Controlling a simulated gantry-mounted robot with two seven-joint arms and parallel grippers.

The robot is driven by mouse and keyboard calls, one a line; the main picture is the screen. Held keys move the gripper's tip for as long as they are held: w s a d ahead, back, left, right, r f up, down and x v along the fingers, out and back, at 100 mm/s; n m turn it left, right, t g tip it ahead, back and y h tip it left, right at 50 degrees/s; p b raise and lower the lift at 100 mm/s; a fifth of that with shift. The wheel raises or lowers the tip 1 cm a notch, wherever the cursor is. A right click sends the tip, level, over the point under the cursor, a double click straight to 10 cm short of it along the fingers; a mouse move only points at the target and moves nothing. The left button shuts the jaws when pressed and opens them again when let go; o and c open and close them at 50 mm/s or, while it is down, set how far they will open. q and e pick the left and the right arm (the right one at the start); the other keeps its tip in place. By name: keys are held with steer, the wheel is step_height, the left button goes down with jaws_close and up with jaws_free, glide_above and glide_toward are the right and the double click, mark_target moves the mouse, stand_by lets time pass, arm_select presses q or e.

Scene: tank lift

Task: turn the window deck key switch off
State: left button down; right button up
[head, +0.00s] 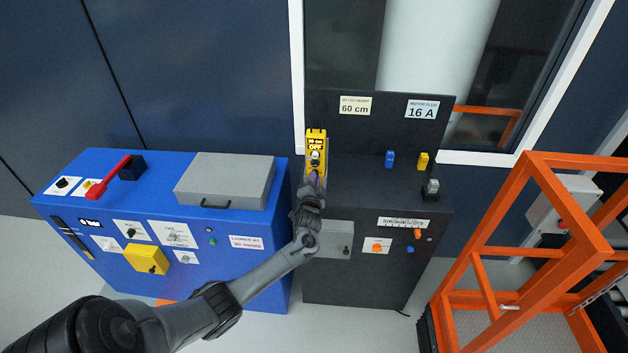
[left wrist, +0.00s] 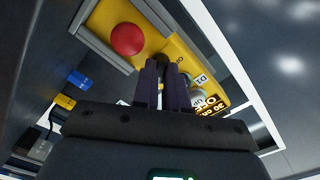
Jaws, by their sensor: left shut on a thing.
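The yellow window deck switch box (head: 316,137) is mounted at the left of the dark upright panel, with a black label reading OFF. In the left wrist view the yellow box (left wrist: 185,57) fills the top, with a round red button and the printed label. My left gripper (head: 314,170) reaches up to the lower part of the box. In the left wrist view its two dark fingers (left wrist: 164,68) are close together around a small dark key (left wrist: 163,60) at the box face. The fingers mostly hide the key, so its turned position cannot be told. My right gripper is in neither view.
A blue cabinet (head: 100,270) with a red lever (head: 108,177) and grey lidded box (head: 225,181) stands left. Blue (head: 389,158) and yellow (head: 423,161) parts are on the dark console's right. An orange frame (head: 519,240) stands right.

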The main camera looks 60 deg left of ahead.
arm_select(q)
steer(key=n, duration=0.6)
steer(key=shift+n, duration=0.3)
steer(key=n, duration=0.3)
steer(key=shift+n, duration=0.6)
steer(key=c, duration=1.4)
jaws_free()
steer(key=shift+c, duration=0.2)
